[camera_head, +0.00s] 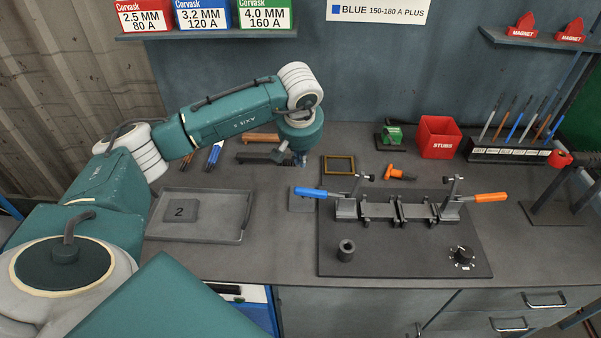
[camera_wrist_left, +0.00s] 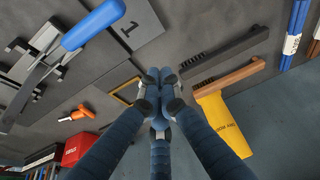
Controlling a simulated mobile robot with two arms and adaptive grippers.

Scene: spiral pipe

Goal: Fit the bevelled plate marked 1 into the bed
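The plate marked 1 (camera_head: 302,205) is a flat dark grey square on the bench, left of the black fixture board; the blue clamp handle partly covers it. It also shows at the top of the left wrist view (camera_wrist_left: 122,38). The bed (camera_head: 392,211) is a metal fixture with clamps, a blue handle on its left and an orange handle on its right. My left gripper (camera_head: 298,160) is above the bench behind the plate, small in the head view. In the left wrist view its fingertips (camera_wrist_left: 162,78) come together with nothing visible between them. My right gripper is out of view.
A tray (camera_head: 243,228) at the left holds a plate marked 2 (camera_head: 181,210). A brass-coloured frame (camera_head: 339,165), an orange tool (camera_head: 398,174) and a red stubs box (camera_head: 438,138) stand behind the bed. Brushes lie near my left gripper. A dark cylinder (camera_head: 346,251) and a dial (camera_head: 462,257) are on the board.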

